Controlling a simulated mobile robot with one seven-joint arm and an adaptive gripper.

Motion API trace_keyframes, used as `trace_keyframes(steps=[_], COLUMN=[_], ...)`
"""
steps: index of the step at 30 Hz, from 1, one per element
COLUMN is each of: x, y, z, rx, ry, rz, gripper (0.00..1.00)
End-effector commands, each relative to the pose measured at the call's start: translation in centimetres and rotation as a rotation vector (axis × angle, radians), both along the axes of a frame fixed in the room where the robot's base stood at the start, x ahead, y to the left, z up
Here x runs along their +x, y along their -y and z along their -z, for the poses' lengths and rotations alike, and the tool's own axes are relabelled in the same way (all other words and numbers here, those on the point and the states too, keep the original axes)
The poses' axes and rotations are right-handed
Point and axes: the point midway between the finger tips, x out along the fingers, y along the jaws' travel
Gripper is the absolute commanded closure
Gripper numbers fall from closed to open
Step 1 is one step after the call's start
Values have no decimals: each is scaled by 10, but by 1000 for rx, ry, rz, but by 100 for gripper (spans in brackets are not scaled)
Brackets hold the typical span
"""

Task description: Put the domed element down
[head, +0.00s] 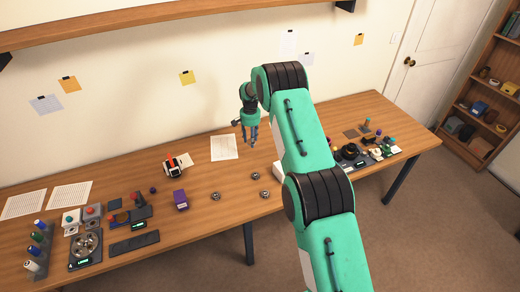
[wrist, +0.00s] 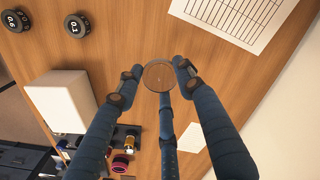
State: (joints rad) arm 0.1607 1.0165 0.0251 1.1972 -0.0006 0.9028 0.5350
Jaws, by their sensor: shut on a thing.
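The domed element (wrist: 158,76) is a small round clear disc with a brownish rim, seen in the wrist view between the fingertips. My gripper (wrist: 158,82) has dark blue fingers closed around it. In the head view my gripper (head: 251,142) points down over the table, near the sheet of paper, and the element is too small to make out there. I cannot tell exactly how high above the wood it is held.
Bare wooden table (wrist: 120,40) lies below my gripper. A printed sheet (head: 224,147) lies to its left in the head view. A white block (wrist: 62,101) and two dark round knobs marked with numbers (wrist: 77,25) are nearby. Several devices stand at both table ends.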

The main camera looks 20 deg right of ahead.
Motion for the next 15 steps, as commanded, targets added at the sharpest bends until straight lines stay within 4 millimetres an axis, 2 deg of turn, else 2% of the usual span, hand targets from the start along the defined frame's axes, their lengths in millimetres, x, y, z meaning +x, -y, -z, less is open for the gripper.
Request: trace_keyframes(steps=[1, 3, 6, 10, 15], x=[7, 14, 21, 24, 25], y=[15, 32, 48, 60, 63], z=[-4, -8, -11, -15, -15], rx=[-1, -1, -1, -1, 0], ry=[2, 2, 2, 1, 0], rz=[23, 47, 74, 93, 97], gripper=[89, 89, 89, 89, 89])
